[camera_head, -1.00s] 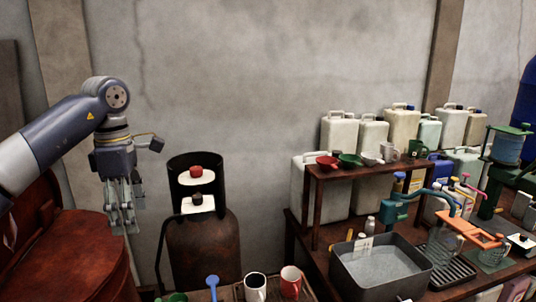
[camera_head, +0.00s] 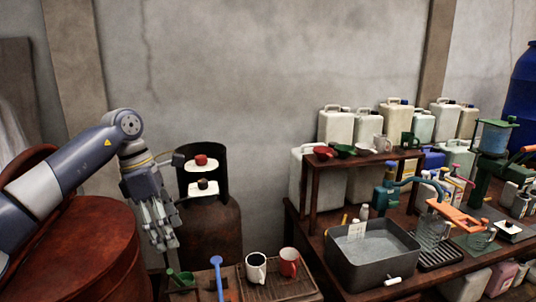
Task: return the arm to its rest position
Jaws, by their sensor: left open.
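My left gripper (camera_head: 163,228) hangs at the left of the head view, fingers pointing down and apart. Nothing shows between its fingers. A red knob (camera_head: 201,160) and a black knob (camera_head: 203,184) on white plates show in the stand's opening, right of my left wrist. My right gripper is not in view.
On the right, a bench holds a grey sink (camera_head: 371,261), pump bottles and canisters. Bare wall lies above the stand.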

